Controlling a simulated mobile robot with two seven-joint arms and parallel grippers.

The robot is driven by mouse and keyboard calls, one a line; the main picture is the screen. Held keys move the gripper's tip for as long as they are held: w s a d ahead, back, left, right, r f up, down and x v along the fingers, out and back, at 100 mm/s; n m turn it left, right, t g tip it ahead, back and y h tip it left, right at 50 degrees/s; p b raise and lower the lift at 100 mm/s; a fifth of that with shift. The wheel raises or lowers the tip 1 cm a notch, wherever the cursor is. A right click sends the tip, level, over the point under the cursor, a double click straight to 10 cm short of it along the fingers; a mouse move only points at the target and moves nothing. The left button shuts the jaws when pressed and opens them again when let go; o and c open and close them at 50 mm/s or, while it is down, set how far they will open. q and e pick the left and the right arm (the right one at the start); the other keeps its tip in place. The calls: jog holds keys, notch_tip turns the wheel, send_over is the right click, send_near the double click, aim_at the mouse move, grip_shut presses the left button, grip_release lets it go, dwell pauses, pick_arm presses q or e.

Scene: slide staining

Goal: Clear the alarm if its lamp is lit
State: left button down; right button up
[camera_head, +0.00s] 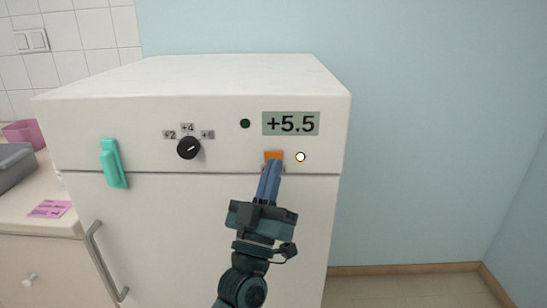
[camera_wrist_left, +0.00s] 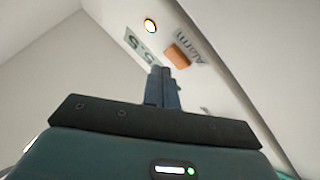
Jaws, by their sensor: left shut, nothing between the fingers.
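An orange alarm button (camera_head: 273,155) sits on the white appliance's front panel. To its right is a round lamp (camera_head: 300,157), bright white with a yellowish rim, which looks lit. In the left wrist view the lamp (camera_wrist_left: 151,26) glows white and orange, and the orange button (camera_wrist_left: 178,55) sits beside the printed word "Alarm". My left gripper (camera_head: 270,168) is shut and empty, its fingertips just below the button and overlapping its lower edge in the head view. In the left wrist view the fingertips (camera_wrist_left: 161,70) appear a little apart from the button; contact is unclear. My right gripper is not in view.
The panel also has a display (camera_head: 291,124) reading +5.5, a dark green lamp (camera_head: 245,124) and a black knob (camera_head: 189,148). A counter holds a pink note (camera_head: 50,209). Free floor lies at right.

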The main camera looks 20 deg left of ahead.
pick_arm(q)
jog(key=shift+w, duration=0.15)
jog(key=shift+w+a, duration=0.1)
jog(key=shift+w, duration=0.2)
jog(key=shift+w+a, duration=0.1)
jog(key=shift+w, duration=0.2)
dwell(0.5)
jog(key=shift+s, duration=0.15)
jog(key=shift+s+d+p, duration=0.2)
jog(key=shift+s+p, duration=0.15)
jog(key=shift+s, duration=0.25)
jog(key=shift+s+d+p, duration=0.25)
jog(key=shift+s+d, duration=0.05)
jog(key=shift+s, duration=0.5)
jog(key=shift+s+d+p, duration=0.2)
jog(key=shift+s+d, duration=0.05)
jog(key=shift+s, duration=0.6)
jog(key=shift+s+d+p, duration=0.25)
jog(key=shift+s+d, duration=0.05)
jog(key=shift+s, duration=0.5)
